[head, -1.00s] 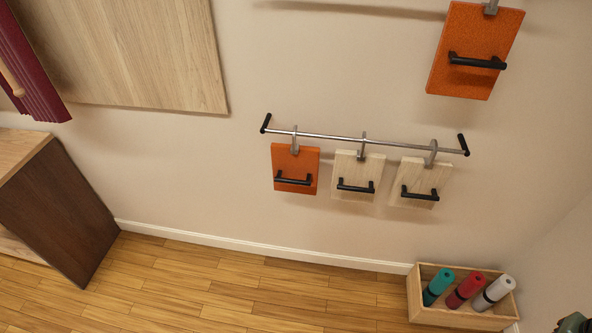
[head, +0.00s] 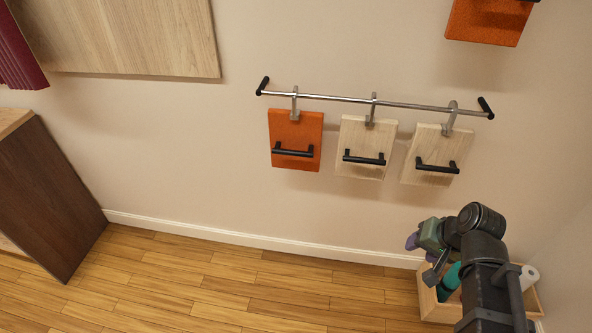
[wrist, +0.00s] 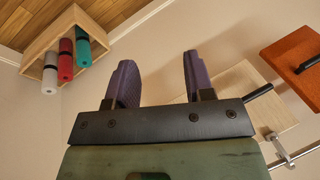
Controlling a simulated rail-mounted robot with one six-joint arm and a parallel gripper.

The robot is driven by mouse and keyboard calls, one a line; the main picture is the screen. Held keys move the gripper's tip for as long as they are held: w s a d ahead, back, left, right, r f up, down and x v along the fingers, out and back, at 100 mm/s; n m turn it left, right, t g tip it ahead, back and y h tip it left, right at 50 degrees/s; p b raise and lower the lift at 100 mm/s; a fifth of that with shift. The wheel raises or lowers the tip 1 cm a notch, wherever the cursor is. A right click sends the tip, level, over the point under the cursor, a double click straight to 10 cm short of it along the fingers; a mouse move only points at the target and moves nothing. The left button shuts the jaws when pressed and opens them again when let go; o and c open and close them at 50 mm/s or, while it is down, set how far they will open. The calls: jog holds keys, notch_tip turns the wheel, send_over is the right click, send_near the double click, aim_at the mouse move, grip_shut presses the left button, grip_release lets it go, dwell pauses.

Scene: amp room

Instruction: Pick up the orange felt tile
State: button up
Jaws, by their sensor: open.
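An orange felt tile (head: 296,138) with a black bar handle hangs by a hook at the left end of a metal wall rail (head: 375,101). Part of another orange tile (head: 484,22) shows higher on the wall at the top right, cut off by the frame. My gripper (head: 418,249) is low at the right in the head view, apart from the tiles and in front of a wooden box. In the wrist view its purple fingers (wrist: 159,80) are spread with nothing held between them. An orange tile (wrist: 290,58) shows at the right there, beyond the fingers.
Two pale wooden tiles (head: 365,147) (head: 435,154) with black handles hang right of the orange one. The wooden box (head: 430,300) with rolled mats stands on the floor, partly hidden by my arm. A brown cabinet (head: 45,200) is at the left. The floor between is clear.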

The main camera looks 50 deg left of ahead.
jog(key=s+a+f+g+y+b, duration=0.1)
jog(key=s+a+f+y+b, duration=0.1)
jog(key=a, duration=0.5)
jog(key=s+a+f+y+b, duration=0.1)
jog(key=s+a+y+b, duration=0.1)
jog(key=a, duration=0.5)
jog(key=s+a+f+g+y+b, duration=0.1)
jog(key=s+a+f+b, duration=0.15)
jog(key=a, duration=0.55)
jog(key=m+t+y, duration=0.3)
jog(key=m+y, duration=0.3)
jog(key=m, duration=0.3)
send_near(302, 155)
jog(key=b+x, duration=0.1)
jog(key=x, duration=1)
jog(key=shift+a+f, duration=0.15)
jog(key=shift+a, duration=0.1)
jog(key=shift+d, duration=0.1)
grip_shut()
